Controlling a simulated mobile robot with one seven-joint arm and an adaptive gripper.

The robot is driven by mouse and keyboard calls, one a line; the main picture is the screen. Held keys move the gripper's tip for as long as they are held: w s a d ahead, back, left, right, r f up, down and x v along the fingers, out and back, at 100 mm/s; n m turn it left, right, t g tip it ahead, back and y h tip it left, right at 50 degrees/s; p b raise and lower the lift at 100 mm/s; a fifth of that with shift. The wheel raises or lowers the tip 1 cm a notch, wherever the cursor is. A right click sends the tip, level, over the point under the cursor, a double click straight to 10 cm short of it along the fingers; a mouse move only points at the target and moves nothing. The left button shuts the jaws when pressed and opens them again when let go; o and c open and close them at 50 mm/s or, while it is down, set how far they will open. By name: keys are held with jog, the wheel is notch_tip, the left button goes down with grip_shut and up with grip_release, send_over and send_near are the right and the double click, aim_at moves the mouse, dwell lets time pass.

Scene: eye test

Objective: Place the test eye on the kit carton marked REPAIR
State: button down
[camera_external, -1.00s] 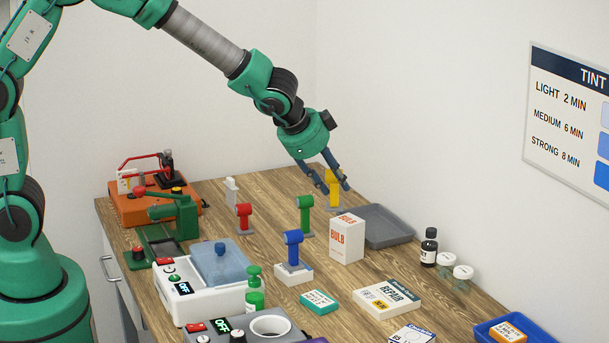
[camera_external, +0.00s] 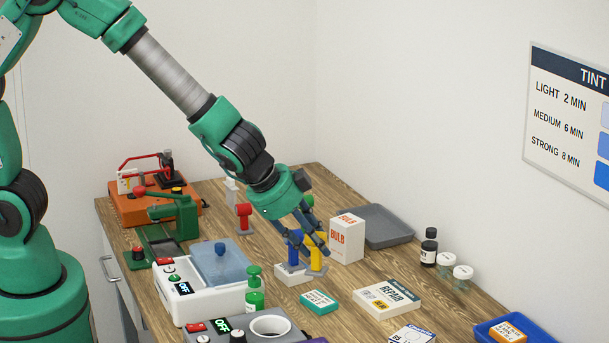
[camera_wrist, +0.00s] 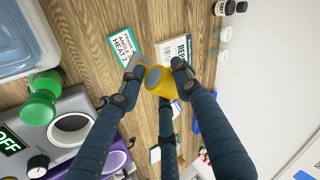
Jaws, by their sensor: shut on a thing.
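The test eye, a yellow head on a short post with a flat grey foot (camera_external: 316,260), is gripped by my gripper (camera_external: 312,246). In the wrist view the yellow body (camera_wrist: 160,84) sits between my blue fingers (camera_wrist: 156,76), which are shut on it. In the external view it shows just right of the blue head on a white block; its height over the table is hard to tell. The white kit carton marked REPAIR (camera_external: 388,298) lies flat to the right and nearer the camera. It also shows in the wrist view (camera_wrist: 174,50), partly behind a finger.
A blue-headed device (camera_external: 293,270) on a white block stands close left of my gripper. An upright BULB box (camera_external: 347,238) stands behind right. A teal carton (camera_external: 319,301) lies left of the REPAIR carton. A grey tray (camera_external: 385,228) is behind. The green-headed stand is mostly hidden.

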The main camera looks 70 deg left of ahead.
jog(key=shift+w+f, duration=0.1)
jog(key=shift+f, duration=1.05)
jog(key=p, duration=0.2)
send_over(385, 296)
jog(key=shift+a+f, duration=0.1)
jog(key=shift+f, duration=0.6)
jog(key=shift+f, duration=0.1)
jog(key=shift+f+b, duration=0.65)
jog(key=shift+f, duration=1)
jog(key=shift+f, duration=0.1)
jog(key=c, duration=1.2)
grip_release()
